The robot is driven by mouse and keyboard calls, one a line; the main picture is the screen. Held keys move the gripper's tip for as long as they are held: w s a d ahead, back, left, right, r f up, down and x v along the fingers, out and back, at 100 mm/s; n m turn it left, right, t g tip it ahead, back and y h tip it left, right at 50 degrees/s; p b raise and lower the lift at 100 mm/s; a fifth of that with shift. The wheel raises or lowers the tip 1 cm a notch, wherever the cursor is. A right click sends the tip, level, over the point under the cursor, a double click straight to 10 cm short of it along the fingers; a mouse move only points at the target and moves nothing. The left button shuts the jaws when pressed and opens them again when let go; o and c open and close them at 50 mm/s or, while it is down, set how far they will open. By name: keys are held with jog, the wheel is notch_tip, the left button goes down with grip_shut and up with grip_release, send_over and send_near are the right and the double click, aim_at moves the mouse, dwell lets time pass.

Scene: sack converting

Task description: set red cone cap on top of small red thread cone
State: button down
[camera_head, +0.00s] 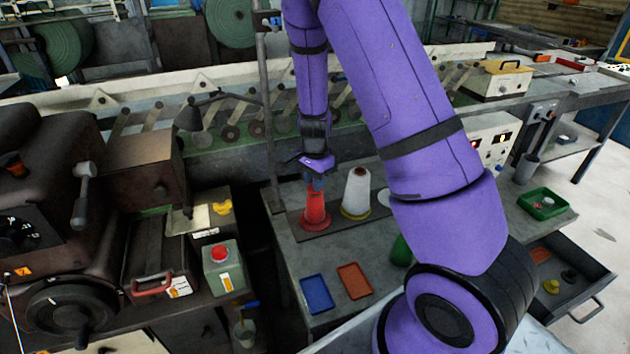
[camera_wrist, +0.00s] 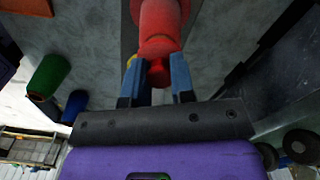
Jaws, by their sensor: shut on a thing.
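The small red thread cone (camera_head: 316,212) stands upright on a dark strip on the grey table, below my gripper. It also shows in the wrist view (camera_wrist: 160,14), beyond the fingers. My gripper (camera_head: 317,183) points down over the cone's top. In the wrist view, its two blue fingers (camera_wrist: 157,82) are shut on the red cone cap (camera_wrist: 158,48), gripping it around its narrow knob. The cap lines up with the cone and appears to be at its top. I cannot tell whether the two touch, as the reds merge.
A white thread cone (camera_head: 356,190) stands close to the right of the red cone. A blue tray (camera_head: 317,294) and an orange tray (camera_head: 355,281) lie in front. A green object (camera_head: 401,250) is partly hidden by my arm. An open drawer (camera_head: 590,312) juts out at right.

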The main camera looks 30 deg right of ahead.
jog(key=shift+f, duration=0.55)
dwell(0.4)
jog(key=c, duration=0.9)
grip_release()
notch_tip(320, 180, up, 11)
jog(key=shift+f, duration=0.1)
jog(key=shift+s, duration=0.1)
